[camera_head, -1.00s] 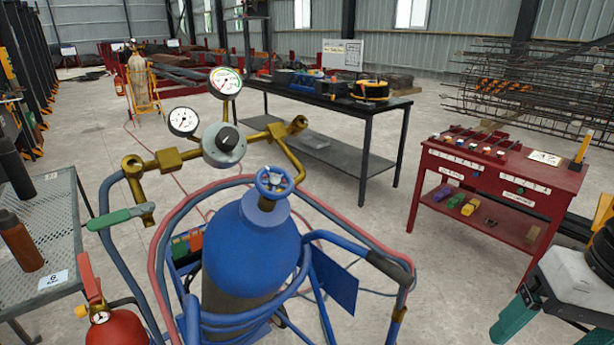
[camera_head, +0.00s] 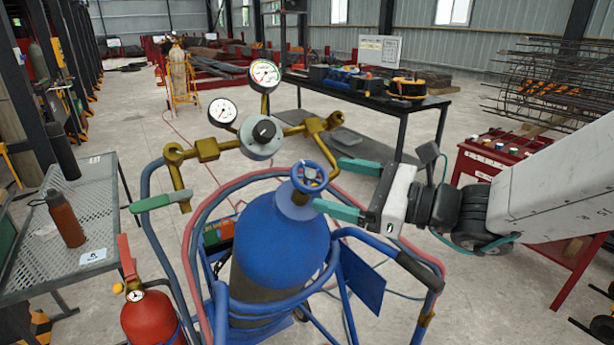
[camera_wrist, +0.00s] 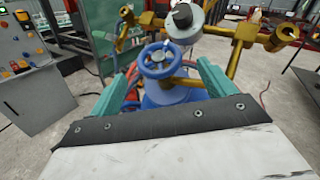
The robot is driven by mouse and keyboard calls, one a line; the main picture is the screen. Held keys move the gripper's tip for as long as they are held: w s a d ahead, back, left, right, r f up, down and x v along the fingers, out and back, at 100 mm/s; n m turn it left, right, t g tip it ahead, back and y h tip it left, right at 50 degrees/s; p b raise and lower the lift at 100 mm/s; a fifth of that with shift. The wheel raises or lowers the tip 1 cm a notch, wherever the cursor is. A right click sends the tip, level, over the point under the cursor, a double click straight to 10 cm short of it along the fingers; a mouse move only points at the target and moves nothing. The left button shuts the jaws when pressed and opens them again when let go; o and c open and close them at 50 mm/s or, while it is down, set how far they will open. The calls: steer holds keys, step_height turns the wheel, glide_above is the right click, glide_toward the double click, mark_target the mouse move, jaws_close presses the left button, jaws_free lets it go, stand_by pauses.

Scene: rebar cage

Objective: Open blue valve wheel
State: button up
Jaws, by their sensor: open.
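The blue valve wheel (camera_head: 309,177) sits on top of the blue gas cylinder (camera_head: 280,245), below the brass pipe fittings. My gripper (camera_head: 346,188) is open, with its teal fingers pointing left at the wheel from its right side. In the head view the fingertips are close to the wheel's right rim; I cannot tell whether they touch it. In the wrist view the wheel (camera_wrist: 160,60) shows ahead between the two spread fingers (camera_wrist: 163,82), a little beyond their tips. Nothing is held.
A brass manifold with two gauges (camera_head: 264,75) stands just behind the wheel. Red and blue hoses (camera_head: 400,250) loop around the cylinder cart. A red fire extinguisher (camera_head: 152,317) and a mesh table (camera_head: 100,215) are at left; a black workbench (camera_head: 430,108) is behind.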

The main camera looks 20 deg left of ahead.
mark_target(320, 180)
steer(key=a, duration=0.4)
steer(key=w+a, duration=0.1)
steer(key=a, duration=0.1)
steer(key=shift+a, duration=0.3)
steer(key=c, duration=1)
steer(key=shift+o, duration=0.2)
